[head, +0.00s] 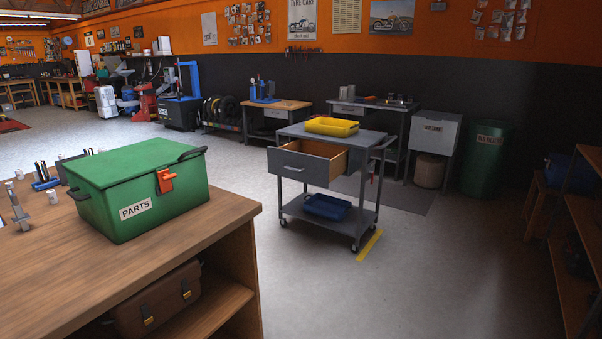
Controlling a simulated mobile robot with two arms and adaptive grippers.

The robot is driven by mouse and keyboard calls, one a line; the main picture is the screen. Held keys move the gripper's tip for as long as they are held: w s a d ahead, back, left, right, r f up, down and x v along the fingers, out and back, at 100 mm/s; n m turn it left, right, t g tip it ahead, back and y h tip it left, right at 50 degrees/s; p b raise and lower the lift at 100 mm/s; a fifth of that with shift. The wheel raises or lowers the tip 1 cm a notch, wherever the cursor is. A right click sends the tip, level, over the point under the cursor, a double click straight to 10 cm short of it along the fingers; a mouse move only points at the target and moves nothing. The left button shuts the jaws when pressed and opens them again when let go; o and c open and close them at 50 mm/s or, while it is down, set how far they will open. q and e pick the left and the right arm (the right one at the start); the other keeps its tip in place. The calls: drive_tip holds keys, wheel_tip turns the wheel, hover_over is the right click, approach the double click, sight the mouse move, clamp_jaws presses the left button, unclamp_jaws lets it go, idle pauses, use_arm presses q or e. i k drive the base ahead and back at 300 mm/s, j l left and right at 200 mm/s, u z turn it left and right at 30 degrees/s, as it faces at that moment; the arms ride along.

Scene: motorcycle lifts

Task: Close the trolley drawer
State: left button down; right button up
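The grey trolley (365,143) stands on the floor right of centre in the head view, some way off beyond the wooden bench. Neither of my grippers is in the view.
A wooden bench (190,245) with a green parts box (140,187) fills the near left. Shelving (570,260) stands at the right edge. A yellow floor strip (369,245) lies beside the trolley. The floor (400,290) in front of the trolley is clear.

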sight(310, 162)
drive_tip(key=i+l, duration=0.15)
drive_tip(key=i, duration=0.5)
drive_tip(key=i+l+z, duration=0.1)
drive_tip(key=i, duration=0.5)
drive_tip(key=i+l+z, duration=0.1)
drive_tip(key=i, duration=0.55)
